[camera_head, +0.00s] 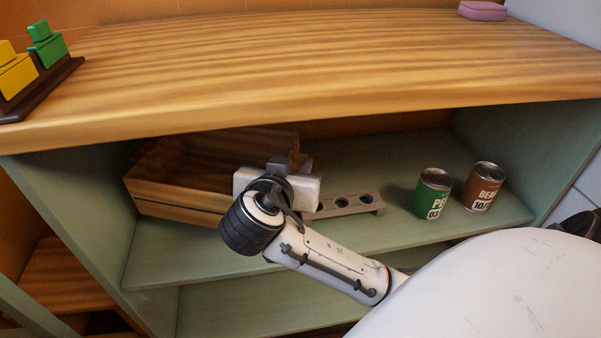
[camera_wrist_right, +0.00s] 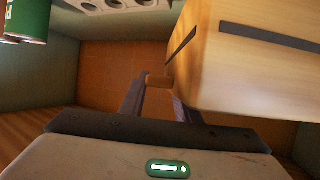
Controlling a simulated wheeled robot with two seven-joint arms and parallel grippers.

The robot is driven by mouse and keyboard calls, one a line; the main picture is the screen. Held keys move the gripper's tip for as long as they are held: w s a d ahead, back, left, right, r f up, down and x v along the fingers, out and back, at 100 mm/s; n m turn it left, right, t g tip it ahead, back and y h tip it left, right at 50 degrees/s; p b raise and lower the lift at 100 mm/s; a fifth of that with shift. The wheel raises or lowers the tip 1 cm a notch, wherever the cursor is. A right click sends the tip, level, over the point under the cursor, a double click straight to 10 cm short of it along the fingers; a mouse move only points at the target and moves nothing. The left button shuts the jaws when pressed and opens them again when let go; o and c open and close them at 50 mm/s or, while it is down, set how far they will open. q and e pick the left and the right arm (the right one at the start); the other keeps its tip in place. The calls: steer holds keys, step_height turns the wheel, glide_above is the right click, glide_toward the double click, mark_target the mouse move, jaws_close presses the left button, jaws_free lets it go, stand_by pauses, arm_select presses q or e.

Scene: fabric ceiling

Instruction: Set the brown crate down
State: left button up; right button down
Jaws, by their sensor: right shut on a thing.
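The brown crate (camera_head: 180,198), an open wooden box, is inside the upper compartment of the green shelf unit (camera_head: 400,228), toward its left side. In the right wrist view, the crate (camera_wrist_right: 245,65) fills the upper right as a pale wooden wall with a dark slot. My right gripper (camera_head: 283,165) is at the crate's right end, shut on it. The right wrist view shows its two fingers (camera_wrist_right: 157,88) at the crate's edge. My wrist hides part of the crate. I cannot tell whether the crate's bottom touches the shelf board. My left gripper is not in view.
A grey holder with round holes (camera_head: 350,203) lies right of the crate. A green can (camera_head: 433,194) and a brown can (camera_head: 483,187) stand farther right. The wooden top (camera_head: 300,70) closes the compartment above. The left side wall (camera_head: 75,205) is near the crate.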

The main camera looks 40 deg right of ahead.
steer(key=shift+s+f, duration=0.1)
steer(key=shift+f, duration=0.85)
step_height(320, 180, down, 5)
steer(key=shift+r+b, duration=0.2)
steer(key=shift+b, duration=1.05)
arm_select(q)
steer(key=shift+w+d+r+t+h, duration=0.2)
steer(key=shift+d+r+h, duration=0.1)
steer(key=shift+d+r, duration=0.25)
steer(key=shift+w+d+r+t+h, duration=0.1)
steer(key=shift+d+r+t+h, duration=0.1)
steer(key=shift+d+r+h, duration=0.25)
arm_select(e)
steer(key=c, duration=1.3)
jaws_free()
steer(key=shift+f, duration=0.2)
steer(key=shift+c, duration=0.2)
